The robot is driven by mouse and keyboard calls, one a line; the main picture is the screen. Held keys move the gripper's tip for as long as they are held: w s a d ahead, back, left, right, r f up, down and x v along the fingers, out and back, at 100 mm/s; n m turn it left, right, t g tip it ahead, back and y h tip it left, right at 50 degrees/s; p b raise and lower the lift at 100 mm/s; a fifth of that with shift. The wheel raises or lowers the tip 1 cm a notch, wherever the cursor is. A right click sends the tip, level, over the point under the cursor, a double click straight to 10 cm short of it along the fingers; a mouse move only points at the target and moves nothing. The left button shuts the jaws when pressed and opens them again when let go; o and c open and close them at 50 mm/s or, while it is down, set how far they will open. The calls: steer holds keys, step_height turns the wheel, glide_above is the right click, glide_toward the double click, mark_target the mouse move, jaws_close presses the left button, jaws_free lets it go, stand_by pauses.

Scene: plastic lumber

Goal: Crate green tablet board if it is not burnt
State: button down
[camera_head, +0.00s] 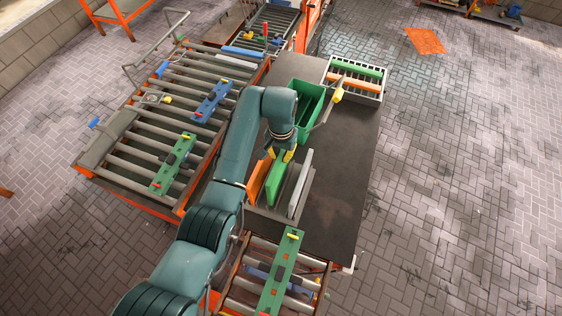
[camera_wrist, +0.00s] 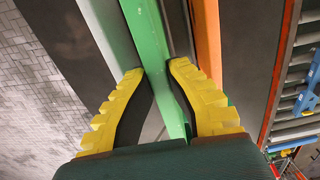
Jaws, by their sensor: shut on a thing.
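A green board (camera_head: 276,182) stands on edge in a grey rack (camera_head: 265,213) on the dark table, between an orange board (camera_head: 256,182) and a pale grey board (camera_head: 301,183). My gripper (camera_head: 281,154), with yellow fingers, is shut on the far upper end of the green board. The wrist view shows the fingers (camera_wrist: 156,72) on both sides of the green board (camera_wrist: 148,35). No burn marks show on its visible faces; the rest is hidden. A grey slatted crate (camera_head: 347,93) at the table's far end holds a green and an orange board.
A green bin (camera_head: 307,103) stands just beyond my gripper. A roller conveyor (camera_head: 130,145) at left carries green and blue boards with fittings. Another green board (camera_head: 280,275) lies on the near conveyor. The table's right side (camera_head: 345,170) is clear.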

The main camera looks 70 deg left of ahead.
steer(key=shift+r+p, duration=3.95)
steer(key=shift+r, duration=0.5)
steer(key=shift+f, duration=0.1)
